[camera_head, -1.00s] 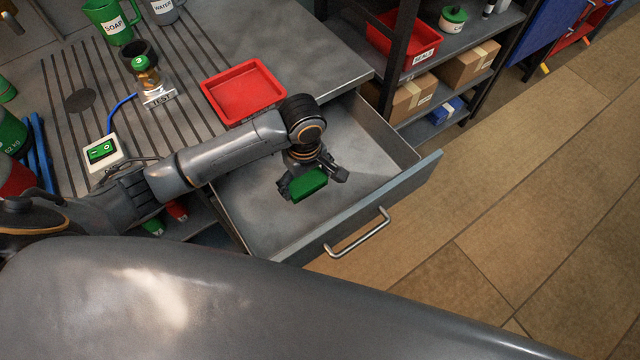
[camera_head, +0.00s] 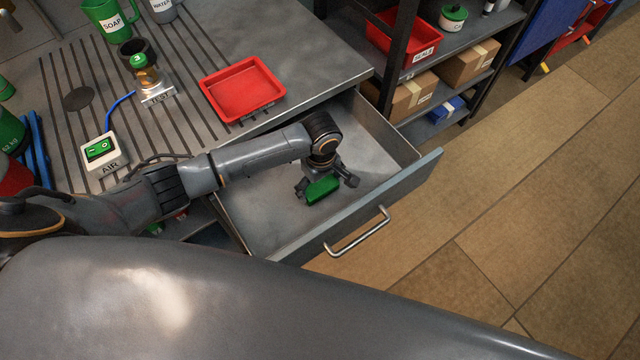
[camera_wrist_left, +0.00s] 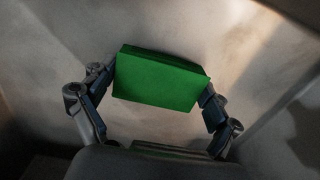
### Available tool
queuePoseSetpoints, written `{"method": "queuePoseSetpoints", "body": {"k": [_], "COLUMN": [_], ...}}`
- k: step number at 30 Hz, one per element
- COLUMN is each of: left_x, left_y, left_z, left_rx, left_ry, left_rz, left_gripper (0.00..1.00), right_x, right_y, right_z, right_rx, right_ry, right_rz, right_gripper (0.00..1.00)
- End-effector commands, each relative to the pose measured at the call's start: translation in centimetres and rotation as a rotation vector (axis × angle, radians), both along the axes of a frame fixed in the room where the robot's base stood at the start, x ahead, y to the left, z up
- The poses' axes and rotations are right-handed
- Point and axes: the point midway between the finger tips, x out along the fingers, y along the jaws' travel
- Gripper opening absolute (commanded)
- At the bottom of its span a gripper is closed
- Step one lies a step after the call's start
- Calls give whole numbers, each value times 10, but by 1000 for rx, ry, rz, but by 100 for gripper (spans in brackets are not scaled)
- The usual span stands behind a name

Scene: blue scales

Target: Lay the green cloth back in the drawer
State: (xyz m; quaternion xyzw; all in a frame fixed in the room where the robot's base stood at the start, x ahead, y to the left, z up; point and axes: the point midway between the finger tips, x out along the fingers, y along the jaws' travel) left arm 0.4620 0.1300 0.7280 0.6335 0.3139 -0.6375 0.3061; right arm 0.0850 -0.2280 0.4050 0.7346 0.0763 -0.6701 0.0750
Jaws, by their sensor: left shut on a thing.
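The green cloth (camera_head: 322,189) is a folded block between the fingers of my left gripper (camera_head: 326,187). The left wrist view shows the cloth (camera_wrist_left: 160,80) with a finger of my left gripper (camera_wrist_left: 156,100) against each end. The gripper is shut on it. The open drawer (camera_head: 270,220) is grey and otherwise looks empty. The gripper and cloth are inside its outline, over its floor. I cannot tell whether the cloth touches the floor. My right gripper is not in view.
The drawer's front panel with its metal handle (camera_head: 358,232) faces the lower right. A red tray (camera_head: 242,88) sits on the bench above the drawer. A shelf with a red bin (camera_head: 400,37) and cardboard boxes (camera_head: 468,63) stands behind. Tiled floor lies clear at the right.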

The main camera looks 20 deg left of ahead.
Motion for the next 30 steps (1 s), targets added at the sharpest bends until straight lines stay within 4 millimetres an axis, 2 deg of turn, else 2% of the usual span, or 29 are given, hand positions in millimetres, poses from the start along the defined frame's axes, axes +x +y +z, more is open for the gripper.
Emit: {"method": "queuePoseSetpoints", "body": {"k": [2,3,5,15,19,23,30], "left_x": [0,0,0,0,0,1,2], "left_y": [0,0,0,0,0,-1,-1], "left_z": [-2,-3,-3,-2,6,28,80], "left_rx": [0,0,0,0,-1,-2,-2], "left_ry": [1,1,0,0,-1,-3,-2], "left_rz": [1,1,1,0,-1,0,-1], "left_gripper": [52,91,100,100,100,100,100], "right_x": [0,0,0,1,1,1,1], "right_y": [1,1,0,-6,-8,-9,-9], "right_z": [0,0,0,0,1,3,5], "right_rx": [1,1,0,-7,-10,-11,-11], "right_ry": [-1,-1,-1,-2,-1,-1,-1], "right_rz": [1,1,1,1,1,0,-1], "right_gripper": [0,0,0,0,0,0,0]}}
